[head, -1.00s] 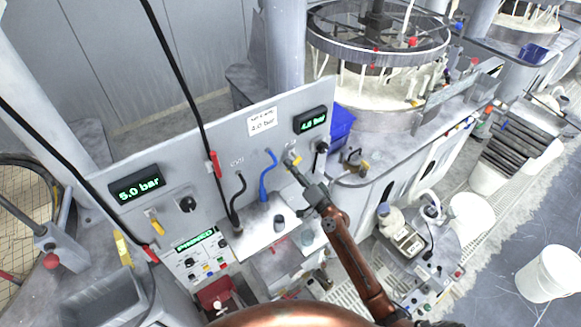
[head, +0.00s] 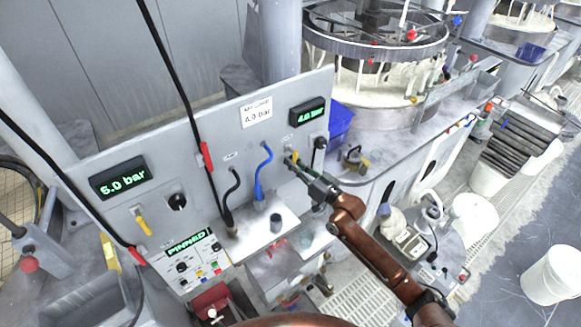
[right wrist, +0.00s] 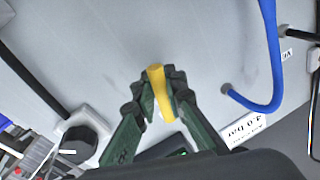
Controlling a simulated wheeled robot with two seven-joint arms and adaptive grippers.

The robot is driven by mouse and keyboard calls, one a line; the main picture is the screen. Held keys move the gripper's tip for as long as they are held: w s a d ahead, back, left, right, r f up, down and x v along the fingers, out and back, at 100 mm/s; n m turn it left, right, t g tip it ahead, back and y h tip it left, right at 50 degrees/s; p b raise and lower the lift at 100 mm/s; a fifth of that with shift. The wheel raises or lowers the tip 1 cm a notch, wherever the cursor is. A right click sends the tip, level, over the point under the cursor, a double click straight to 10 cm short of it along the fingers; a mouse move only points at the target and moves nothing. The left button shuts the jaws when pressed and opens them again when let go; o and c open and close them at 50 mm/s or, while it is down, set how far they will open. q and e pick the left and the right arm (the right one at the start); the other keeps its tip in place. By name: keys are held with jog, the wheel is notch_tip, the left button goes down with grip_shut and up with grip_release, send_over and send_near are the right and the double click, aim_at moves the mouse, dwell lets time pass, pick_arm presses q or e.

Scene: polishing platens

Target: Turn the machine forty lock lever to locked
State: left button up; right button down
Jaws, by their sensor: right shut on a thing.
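A yellow lever (head: 295,157) sits on the grey upright panel below the right-hand green display. My right gripper (head: 300,169) reaches it from the front right. In the right wrist view, the yellow lever (right wrist: 157,88) stands between the two dark green fingers of my right gripper (right wrist: 160,84), which is shut on it. Another yellow lever (head: 143,226) is on the panel's left part, below the display reading 5.0 bar (head: 118,177). I cannot read which lever is marked machine forty. My left gripper is not in view.
A blue hose (head: 262,175) and black hoses run in front of the panel (head: 225,135), left of my right gripper. A black knob (head: 320,143) is close on its right. A small display (head: 188,243) reads PINNED. A large round polishing machine (head: 375,45) stands behind.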

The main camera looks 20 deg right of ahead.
jog(key=shift+w+d+f+n+g+b, duration=0.15)
jog(key=shift+d+n+b, duration=0.1)
jog(key=shift+n, duration=0.55)
jog(key=shift+d+r+n+g+b, duration=0.1)
jog(key=shift+d+n+g, duration=0.1)
jog(key=shift+n, duration=0.6)
jog(key=c, duration=2)
grip_release()
jog(key=shift+o, duration=0.2)
jog(key=shift+d+f, duration=0.1)
jog(key=shift+d, duration=0.05)
jog(key=v, duration=1.2)
